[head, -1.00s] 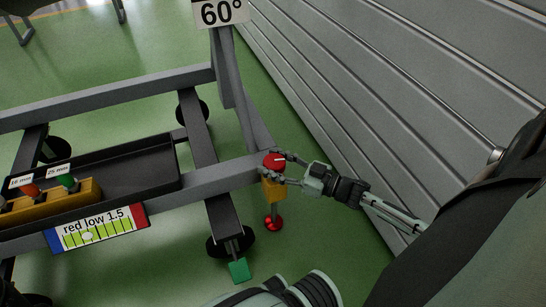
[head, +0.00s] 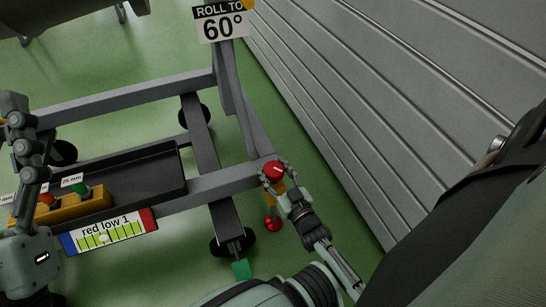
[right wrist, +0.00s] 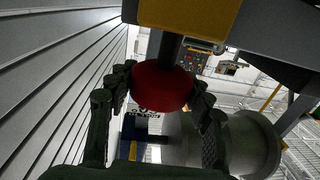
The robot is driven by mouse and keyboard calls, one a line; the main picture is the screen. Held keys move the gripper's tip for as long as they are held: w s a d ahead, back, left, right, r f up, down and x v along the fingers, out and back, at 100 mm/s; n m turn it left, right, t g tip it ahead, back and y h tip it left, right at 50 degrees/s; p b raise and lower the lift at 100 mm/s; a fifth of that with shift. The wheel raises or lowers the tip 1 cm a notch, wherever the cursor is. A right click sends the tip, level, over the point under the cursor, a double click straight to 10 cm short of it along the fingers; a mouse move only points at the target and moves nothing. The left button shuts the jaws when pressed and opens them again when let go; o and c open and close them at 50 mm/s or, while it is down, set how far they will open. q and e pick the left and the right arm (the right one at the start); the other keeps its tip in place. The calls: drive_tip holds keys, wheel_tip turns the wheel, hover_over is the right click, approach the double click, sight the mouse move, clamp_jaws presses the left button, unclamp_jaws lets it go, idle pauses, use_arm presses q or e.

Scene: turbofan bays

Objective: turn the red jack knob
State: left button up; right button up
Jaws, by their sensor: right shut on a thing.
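The red jack knob (head: 273,168) sits at the corner of the grey stand, on top of a yellow jack housing, and has a white pointer line. My right gripper (head: 274,171) is shut on the knob, reaching in from the lower right. In the right wrist view the red knob (right wrist: 162,86) lies between the two dark fingers (right wrist: 160,92), under a yellow block. The gauge sign (head: 107,232) on the stand reads "red low 1". My left gripper (head: 20,125) shows at the left edge, over the tray's end; its jaw state is unclear.
A grey ribbed wall (head: 370,110) runs along the right side. A black tray (head: 140,180) on the stand has a yellow block (head: 85,207) with coloured knobs. A "ROLL TO 60°" sign (head: 222,23) stands above. Green floor is open around the stand.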

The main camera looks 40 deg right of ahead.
sight(273, 167)
drive_tip(key=shift+f+m+h, duration=0.1)
drive_tip(key=shift+m+h, duration=0.2)
drive_tip(key=shift+h, duration=0.1)
drive_tip(key=o, duration=1.2)
wheel_tip(273, 167, up, 10)
drive_tip(key=shift+r, duration=0.1)
